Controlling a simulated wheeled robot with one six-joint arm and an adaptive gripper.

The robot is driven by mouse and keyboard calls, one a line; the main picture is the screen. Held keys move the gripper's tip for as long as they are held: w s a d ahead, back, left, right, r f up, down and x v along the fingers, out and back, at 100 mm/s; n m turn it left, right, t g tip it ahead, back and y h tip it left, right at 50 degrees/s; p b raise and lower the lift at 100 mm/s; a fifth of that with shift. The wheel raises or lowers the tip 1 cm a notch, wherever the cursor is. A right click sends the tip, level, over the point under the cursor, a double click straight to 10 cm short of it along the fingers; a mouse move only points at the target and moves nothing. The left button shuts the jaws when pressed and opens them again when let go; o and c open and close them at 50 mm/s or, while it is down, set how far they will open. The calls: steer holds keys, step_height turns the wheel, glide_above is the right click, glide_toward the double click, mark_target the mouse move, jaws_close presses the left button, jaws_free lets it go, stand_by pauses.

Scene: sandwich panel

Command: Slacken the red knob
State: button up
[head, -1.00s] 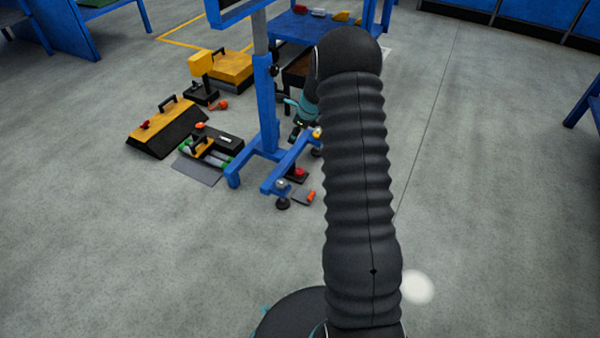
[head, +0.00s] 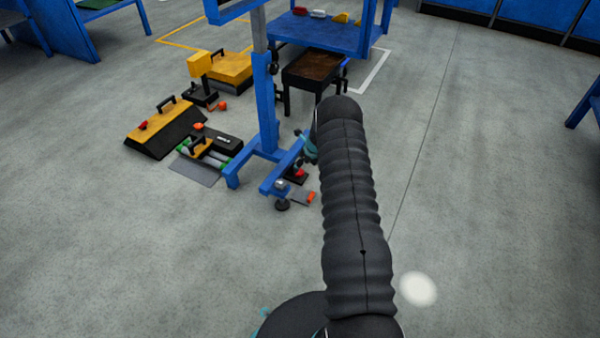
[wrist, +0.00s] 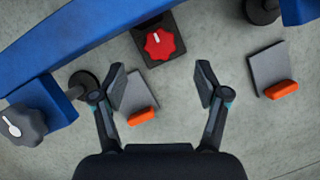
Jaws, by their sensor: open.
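The red knob (wrist: 160,42) has a lobed rim and a white mark and sits on a dark square base (wrist: 174,26). In the wrist view it is at the top middle, beyond the fingertips and beside a blue beam. In the head view the red knob (head: 300,173) shows small near the foot of the blue stand, just left of my arm. My gripper is mostly hidden behind the arm there.
The blue beam (wrist: 85,35) runs close along the knob's left. A grey knob (wrist: 22,125) is at the lower left. Grey plates with orange blocks (wrist: 141,116) (wrist: 281,89) lie on the floor. Toolboxes (head: 165,127) stand left of the stand; the floor at right is clear.

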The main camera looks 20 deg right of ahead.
mark_target(299, 172)
steer(key=shift+b+x, duration=0.4)
steer(key=shift+x, duration=2.8)
steer(key=c, duration=1.2)
